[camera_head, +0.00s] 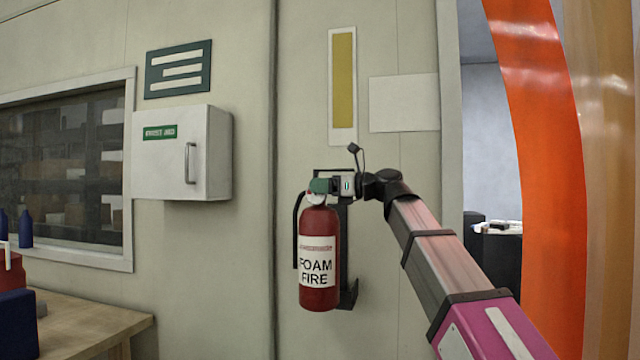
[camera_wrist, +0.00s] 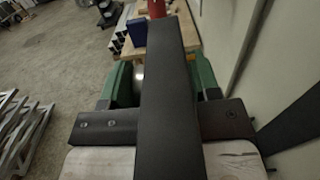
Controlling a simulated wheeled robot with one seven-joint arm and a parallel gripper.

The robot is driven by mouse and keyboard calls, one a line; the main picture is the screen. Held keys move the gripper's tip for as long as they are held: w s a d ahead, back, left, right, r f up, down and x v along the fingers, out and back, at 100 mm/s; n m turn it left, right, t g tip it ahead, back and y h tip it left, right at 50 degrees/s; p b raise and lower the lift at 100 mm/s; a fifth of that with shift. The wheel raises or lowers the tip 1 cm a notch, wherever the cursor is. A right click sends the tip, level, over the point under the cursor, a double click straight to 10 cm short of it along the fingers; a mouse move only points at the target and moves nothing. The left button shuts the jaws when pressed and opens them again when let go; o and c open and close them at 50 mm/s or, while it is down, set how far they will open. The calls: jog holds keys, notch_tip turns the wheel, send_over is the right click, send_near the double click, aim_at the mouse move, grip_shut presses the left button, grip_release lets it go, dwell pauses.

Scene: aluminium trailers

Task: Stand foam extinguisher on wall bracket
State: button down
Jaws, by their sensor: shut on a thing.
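The foam extinguisher (camera_head: 318,260) is a red cylinder with a white "FOAM FIRE" label and a black hose on its left side. It is upright in front of the black wall bracket (camera_head: 348,294), whose upright and foot show to its right. My gripper (camera_head: 322,186) is shut on the extinguisher's top, with a green finger showing there. In the wrist view the green fingers of my gripper (camera_wrist: 160,88) show on both sides of a dark bar that hides most of the grip. I cannot tell whether the extinguisher's base rests on the bracket foot.
A white first-aid cabinet (camera_head: 180,153) is on the wall to the left, beside a window (camera_head: 70,170). A wooden table (camera_head: 85,325) with blue and red items stands at lower left. An orange curtain strip (camera_head: 545,150) hangs by the doorway at right.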

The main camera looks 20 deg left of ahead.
jog(key=shift+w+a+f, duration=0.1)
jog(key=shift+w+f, duration=0.45)
jog(key=shift+w, duration=0.3)
jog(key=shift+w+a+f, duration=0.1)
jog(key=shift+w+f, duration=0.45)
jog(key=shift+w, duration=0.25)
jog(key=w+a+f, duration=0.1)
jog(key=w, duration=1.1)
jog(key=shift+w+a+f, duration=0.15)
jog(key=shift+w+f, duration=0.05)
jog(key=shift+w, duration=0.05)
dwell(0.4)
jog(key=shift+c, duration=2)
grip_release()
jog(key=shift+o, duration=0.7)
jog(key=w+d, duration=0.1)
jog(key=d, duration=0.9)
jog(key=shift+d, duration=0.4)
